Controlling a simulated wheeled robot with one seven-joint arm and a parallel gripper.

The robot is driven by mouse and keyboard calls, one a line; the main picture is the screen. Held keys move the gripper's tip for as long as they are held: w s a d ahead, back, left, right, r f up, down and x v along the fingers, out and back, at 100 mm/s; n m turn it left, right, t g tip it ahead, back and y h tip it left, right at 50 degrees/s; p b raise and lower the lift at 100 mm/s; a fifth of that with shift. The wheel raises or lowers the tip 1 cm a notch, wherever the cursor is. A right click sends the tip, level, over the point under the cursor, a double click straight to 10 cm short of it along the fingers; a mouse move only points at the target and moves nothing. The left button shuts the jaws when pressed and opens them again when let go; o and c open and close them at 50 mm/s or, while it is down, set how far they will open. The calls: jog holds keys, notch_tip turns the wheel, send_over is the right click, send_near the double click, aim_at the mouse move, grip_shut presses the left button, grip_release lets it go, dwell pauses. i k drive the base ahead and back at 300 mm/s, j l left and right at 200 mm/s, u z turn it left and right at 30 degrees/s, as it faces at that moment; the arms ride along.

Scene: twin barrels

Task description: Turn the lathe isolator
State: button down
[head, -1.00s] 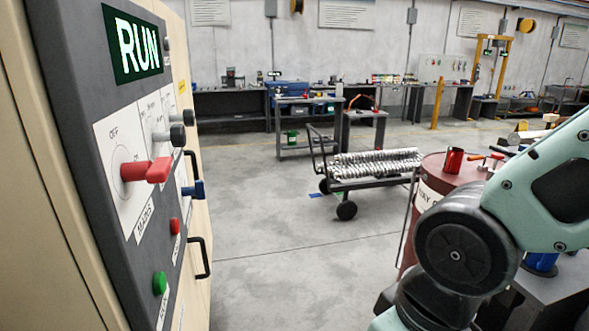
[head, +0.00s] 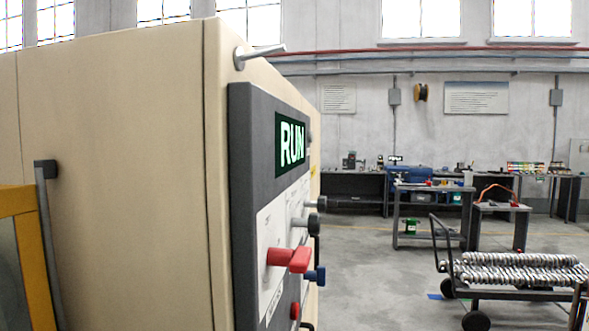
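The lathe's dark control panel (head: 251,200) stands on the side of a beige cabinet (head: 110,150), seen at a steep angle in the head view. A red rotary handle (head: 290,259) sticks out from its white label plate. Its lettering is too small to read now; the earlier view shows OFF and MAINS beside it. Above the handle, a green display (head: 290,142) reads RUN. Grey knobs (head: 310,213) and a blue handle (head: 313,275) sit beyond the red one. My gripper is not in view.
A cart (head: 520,283) loaded with metal coils stands on the floor at the right. Workbenches (head: 432,215) line the back wall. A yellow frame (head: 22,240) is at the left edge. The floor (head: 385,285) between panel and cart is clear.

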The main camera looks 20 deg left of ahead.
aim_at(297, 263)
jog(key=u, duration=3.25)
jog(key=l+u, duration=0.15)
jog(key=u, duration=0.3)
jog(key=k+u, duration=0.15)
jog(key=u, duration=0.25)
jog(key=k+l+u, duration=0.15)
jog(key=u, duration=0.3)
jog(key=k+u, duration=0.1)
jog(key=u, duration=0.3)
jog(key=k+u, duration=0.1)
jog(key=u, duration=0.35)
jog(key=k+l+u, duration=0.15)
jog(key=k+u, duration=0.85)
jog(key=k+z, duration=0.2)
jog(key=k, duration=0.2)
jog(key=k+l+z, duration=0.1)
jog(key=k+z, duration=0.15)
jog(key=k, duration=0.2)
jog(key=k+l+z, duration=0.2)
jog(key=k, duration=0.2)
jog(key=z, duration=2.3)
jog(key=k+l, duration=0.05)
jog(key=l, duration=0.05)
